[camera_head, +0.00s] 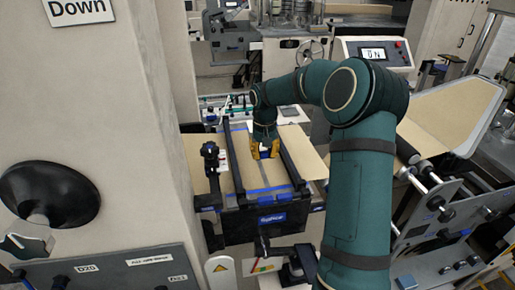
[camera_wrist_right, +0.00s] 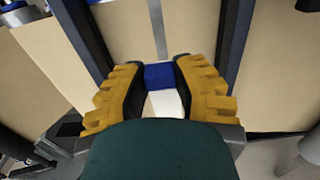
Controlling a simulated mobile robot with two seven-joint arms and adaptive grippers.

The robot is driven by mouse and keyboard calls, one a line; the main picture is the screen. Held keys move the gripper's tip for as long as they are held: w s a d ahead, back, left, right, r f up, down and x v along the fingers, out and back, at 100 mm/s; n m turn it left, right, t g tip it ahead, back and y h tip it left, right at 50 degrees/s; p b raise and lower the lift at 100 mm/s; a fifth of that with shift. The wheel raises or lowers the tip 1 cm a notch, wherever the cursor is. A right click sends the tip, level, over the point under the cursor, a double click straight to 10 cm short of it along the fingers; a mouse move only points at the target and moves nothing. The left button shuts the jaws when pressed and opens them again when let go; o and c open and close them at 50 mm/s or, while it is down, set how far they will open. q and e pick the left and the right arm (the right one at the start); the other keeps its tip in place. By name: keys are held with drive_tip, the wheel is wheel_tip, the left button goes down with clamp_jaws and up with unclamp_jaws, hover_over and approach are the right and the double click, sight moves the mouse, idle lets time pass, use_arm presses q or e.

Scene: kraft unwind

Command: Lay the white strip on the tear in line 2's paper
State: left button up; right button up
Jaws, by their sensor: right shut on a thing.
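My right gripper (camera_head: 264,151) is over the brown paper (camera_head: 238,153) on the splice table, between two dark rails. In the wrist view its yellow fingers (camera_wrist_right: 160,88) are closed on a small piece with a blue block (camera_wrist_right: 159,76) and a white part (camera_wrist_right: 164,104), which I take to be the white strip. Most of this piece is hidden by the fingers and palm. A thin grey line (camera_wrist_right: 159,30) runs along the paper ahead of the fingers. I cannot tell whether it is the tear, or whether the piece touches the paper. My left gripper is not in view.
Dark rails (camera_head: 233,163) flank the paper, and a blue line (camera_head: 268,190) crosses it near the front. A black clamp-like part (camera_head: 210,158) stands at the left. A large pale machine column (camera_head: 100,120) fills the left side. Rollers (camera_head: 425,181) stand at the right.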

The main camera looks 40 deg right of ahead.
sight(263, 174)
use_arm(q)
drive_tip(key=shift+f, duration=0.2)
use_arm(e)
drive_tip(key=shift+f, duration=0.25)
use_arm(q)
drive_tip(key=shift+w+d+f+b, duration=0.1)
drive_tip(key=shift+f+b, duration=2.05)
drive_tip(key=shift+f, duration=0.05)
use_arm(e)
drive_tip(key=shift+f, duration=2.6)
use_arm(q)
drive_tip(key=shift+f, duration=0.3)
use_arm(e)
drive_tip(key=shift+f, duration=0.5)
use_arm(q)
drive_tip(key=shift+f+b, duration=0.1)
drive_tip(key=shift+b, duration=0.25)
use_arm(e)
drive_tip(key=shift+f, duration=0.25)
drive_tip(key=o, duration=0.8)
drive_tip(key=shift+o, duration=0.2)
wheel_tip(263, 174, up, 12)
drive_tip(key=shift+r, duration=0.1)
